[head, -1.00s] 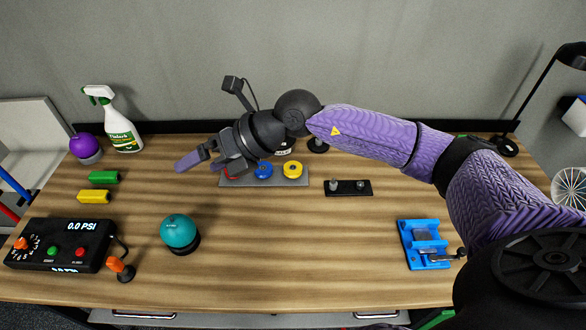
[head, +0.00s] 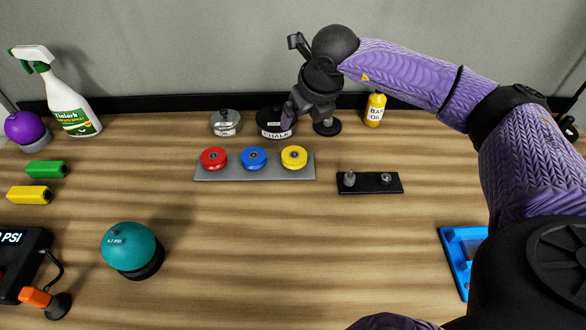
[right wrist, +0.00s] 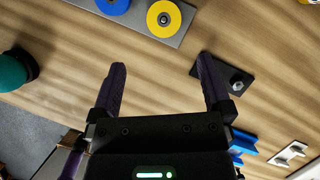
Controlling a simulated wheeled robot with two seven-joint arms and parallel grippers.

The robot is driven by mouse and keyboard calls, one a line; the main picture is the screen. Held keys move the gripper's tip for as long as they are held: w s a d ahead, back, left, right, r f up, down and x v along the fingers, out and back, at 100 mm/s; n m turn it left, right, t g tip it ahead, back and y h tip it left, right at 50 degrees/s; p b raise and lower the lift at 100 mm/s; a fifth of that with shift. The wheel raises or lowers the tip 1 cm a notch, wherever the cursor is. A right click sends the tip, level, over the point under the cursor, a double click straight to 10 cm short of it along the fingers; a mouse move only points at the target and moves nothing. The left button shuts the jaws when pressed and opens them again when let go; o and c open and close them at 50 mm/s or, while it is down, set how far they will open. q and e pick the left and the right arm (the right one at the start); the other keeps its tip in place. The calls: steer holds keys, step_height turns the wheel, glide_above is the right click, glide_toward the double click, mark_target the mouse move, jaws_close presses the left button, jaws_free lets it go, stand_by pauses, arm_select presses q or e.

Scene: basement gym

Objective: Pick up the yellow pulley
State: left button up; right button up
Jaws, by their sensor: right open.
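The yellow pulley (head: 294,157) is a round disc with a dark centre. It sits at the right end of a grey plate (head: 220,175), beside a blue pulley (head: 254,158) and a red pulley (head: 213,159). It also shows at the top of the right wrist view (right wrist: 164,19). My right gripper (head: 301,112) is open and empty, above the table. In the head view it appears just behind the yellow pulley; in the right wrist view its fingers (right wrist: 160,66) are apart, with the pulley beyond the tips. My left gripper is not in view.
A black plate (head: 370,188) with two pegs lies right of the pulleys. Dark-lidded containers (head: 225,123) and a yellow bottle (head: 375,110) stand behind. A teal ball (head: 132,249) is front left, a blue fixture (head: 455,262) front right. The middle front of the table is clear.

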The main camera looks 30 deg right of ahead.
steer(key=b, duration=0.3)
glide_toward(295, 155)
steer(key=b+x, duration=0.3)
steer(key=x, duration=0.6)
steer(key=shift+f, duration=0.25)
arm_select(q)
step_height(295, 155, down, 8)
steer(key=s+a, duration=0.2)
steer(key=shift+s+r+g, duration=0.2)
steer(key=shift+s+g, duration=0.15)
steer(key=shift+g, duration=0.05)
